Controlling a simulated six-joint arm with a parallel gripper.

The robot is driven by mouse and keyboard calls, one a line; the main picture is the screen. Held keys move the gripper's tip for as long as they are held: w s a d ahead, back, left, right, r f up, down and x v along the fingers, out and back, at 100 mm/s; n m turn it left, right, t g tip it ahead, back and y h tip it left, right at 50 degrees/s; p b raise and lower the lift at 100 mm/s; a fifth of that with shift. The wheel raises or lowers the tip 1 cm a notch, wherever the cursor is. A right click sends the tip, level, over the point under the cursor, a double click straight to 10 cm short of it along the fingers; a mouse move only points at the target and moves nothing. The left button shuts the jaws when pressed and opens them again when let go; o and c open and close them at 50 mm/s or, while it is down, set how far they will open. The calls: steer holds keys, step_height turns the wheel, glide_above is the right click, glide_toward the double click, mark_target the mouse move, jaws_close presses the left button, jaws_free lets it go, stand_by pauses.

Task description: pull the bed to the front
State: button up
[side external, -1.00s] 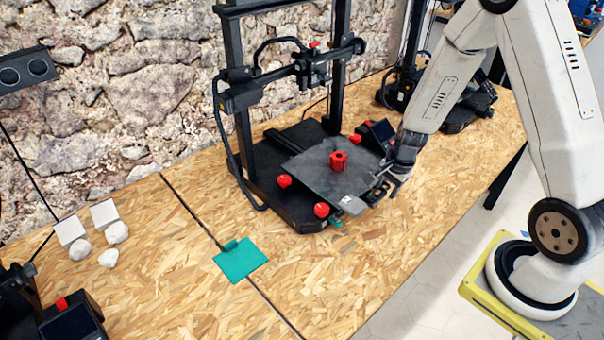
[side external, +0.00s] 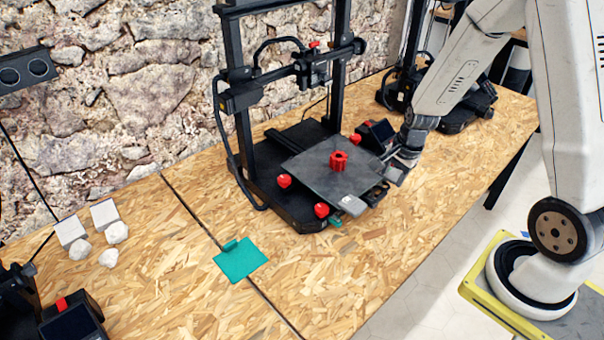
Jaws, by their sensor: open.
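The printer bed (side external: 322,179) is a dark grey plate on the middle black printer (side external: 283,208). It sits forward of the printer's upright frame, toward the table's front edge. A red printed part (side external: 338,161) stands on the plate. A light tab (side external: 350,205) shows at the bed's front corner. My gripper (side external: 393,174) is open and empty at the right of the bed, beside the printer's small screen. A narrow gap seems to lie between it and the plate; contact is hard to tell. Its fingertips are small and partly unclear.
Red knobs (side external: 284,181) stick out around the bed. A teal scraper (side external: 240,259) lies on the wooden table (side external: 190,285) in front-left. Other printers stand at the back right (side external: 455,105) and lower left (side external: 62,318). White boxes (side external: 104,214) and lumps lie at left. The front table strip is clear.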

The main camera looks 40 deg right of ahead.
steer(key=shift+r, duration=0.15)
steer(key=s+r, duration=0.3)
steer(key=r, duration=0.2)
steer(key=shift+r, duration=0.35)
stand_by(0.4)
stand_by(0.4)
steer(key=s+a+r+n, duration=0.1)
steer(key=a+n, duration=0.5)
steer(key=n, duration=0.3)
steer(key=s+a+r+n, duration=0.1)
steer(key=a+n, duration=0.5)
steer(key=n, duration=0.2)
steer(key=shift+s+a+r+n+t, duration=0.25)
steer(key=shift+s+a+n+t, duration=0.05)
steer(key=shift+s+n, duration=0.1)
